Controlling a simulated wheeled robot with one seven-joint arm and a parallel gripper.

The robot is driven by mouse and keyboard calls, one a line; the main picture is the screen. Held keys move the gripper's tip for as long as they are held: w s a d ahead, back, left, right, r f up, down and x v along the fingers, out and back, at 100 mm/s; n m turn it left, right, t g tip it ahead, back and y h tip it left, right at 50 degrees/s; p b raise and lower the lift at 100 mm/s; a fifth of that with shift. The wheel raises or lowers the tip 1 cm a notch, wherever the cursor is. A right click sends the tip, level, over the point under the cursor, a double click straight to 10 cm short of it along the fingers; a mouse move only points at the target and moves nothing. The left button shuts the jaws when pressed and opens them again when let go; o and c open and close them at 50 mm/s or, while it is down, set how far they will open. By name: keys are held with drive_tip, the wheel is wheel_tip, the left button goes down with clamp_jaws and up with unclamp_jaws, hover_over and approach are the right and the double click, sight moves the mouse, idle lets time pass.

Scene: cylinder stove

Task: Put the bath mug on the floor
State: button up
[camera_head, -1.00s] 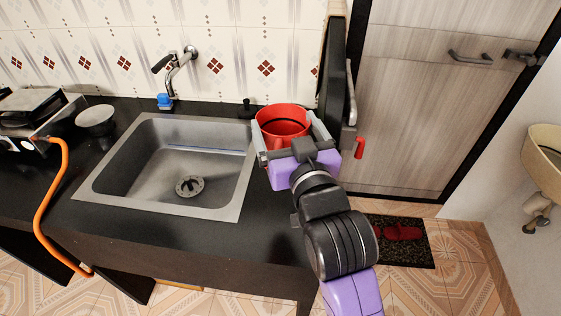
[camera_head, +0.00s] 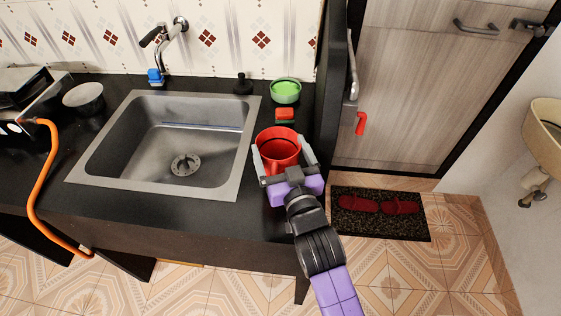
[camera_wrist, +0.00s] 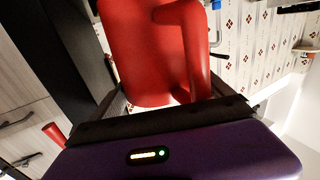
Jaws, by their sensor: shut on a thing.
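The red bath mug (camera_head: 279,141) is in my gripper (camera_head: 284,158) at the right end of the black counter, just right of the sink. The grey fingers are shut on either side of the mug, which looks roughly upright with its open top showing. In the wrist view the mug (camera_wrist: 152,55) and its handle (camera_wrist: 190,50) fill the space between the fingers. I cannot tell how far the mug's base is above the counter. The tiled floor (camera_head: 385,275) shows in front of and right of the counter.
Behind the mug on the counter are a green bowl (camera_head: 286,92) and a red-green sponge (camera_head: 285,115). The sink (camera_head: 130,187) lies left. A dark mat (camera_head: 346,222) with red slippers (camera_head: 400,205) lies before the door. Open floor lies right of the counter.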

drive_tip(key=shift+f+b, duration=0.4)
drive_tip(key=shift+f, duration=1.8)
drive_tip(key=shift+f, duration=0.15)
drive_tip(key=o, duration=1.6)
drive_tip(key=shift+s+d, duration=0.1)
drive_tip(key=shift+s, duration=0.2)
drive_tip(key=b+v, duration=0.2)
drive_tip(key=v, duration=0.9)
drive_tip(key=shift+s, duration=0.25)
